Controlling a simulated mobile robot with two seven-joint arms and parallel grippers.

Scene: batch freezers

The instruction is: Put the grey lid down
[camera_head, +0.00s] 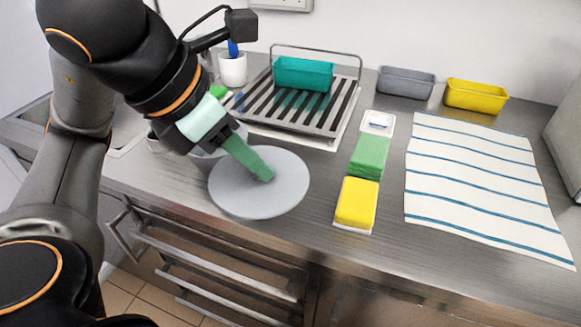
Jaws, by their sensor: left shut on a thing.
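The grey lid (284,197) is a flat round disc near the front edge of the steel counter, at the middle left of the head view. My left gripper (263,174) comes down over it from the upper left, with green fingers shut at the middle of the lid. The fingertips hide the part they hold. The lid looks level and close to the counter, but I cannot tell whether it touches it. My right gripper is not in view.
Behind stands a drying rack (300,100) with a teal tub (303,74). A grey bowl (213,151) is partly hidden behind the gripper. A green sponge (369,157) and yellow sponge (357,203) lie right of the lid. Further right are a striped towel (480,185), grey tub (406,82) and yellow tub (476,96).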

